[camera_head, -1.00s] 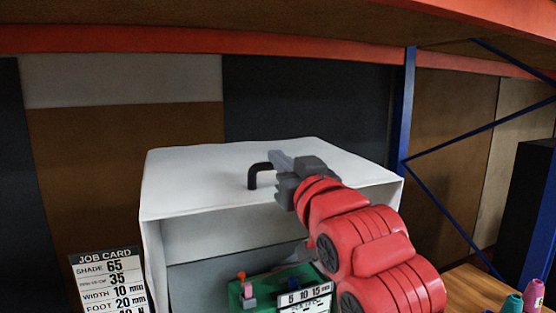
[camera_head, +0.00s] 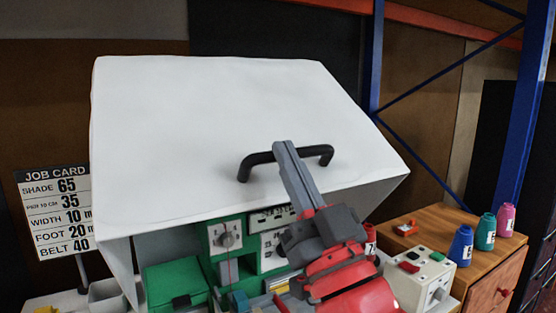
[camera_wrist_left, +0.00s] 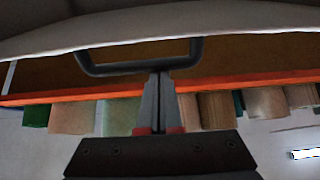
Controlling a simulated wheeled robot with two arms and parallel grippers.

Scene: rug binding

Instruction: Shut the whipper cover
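The whipper cover (camera_head: 215,120) is a white hood. It slopes down toward me over the green whipper machine (camera_head: 225,235), whose front still shows below the cover's front edge. A black bar handle (camera_head: 246,168) sits on the cover; it also shows in the left wrist view (camera_wrist_left: 100,69). My left gripper (camera_head: 283,150) has its grey fingers across the middle of the handle. In the left wrist view its fingers (camera_wrist_left: 158,78) are close together at the bar and look shut on it. My right gripper is in neither view.
A job card (camera_head: 55,210) stands left of the cover. On the right are a white box with buttons (camera_head: 425,275) and a wooden cabinet (camera_head: 480,265) bearing blue, teal and pink spools (camera_head: 485,232). A blue rack post (camera_head: 373,60) rises behind.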

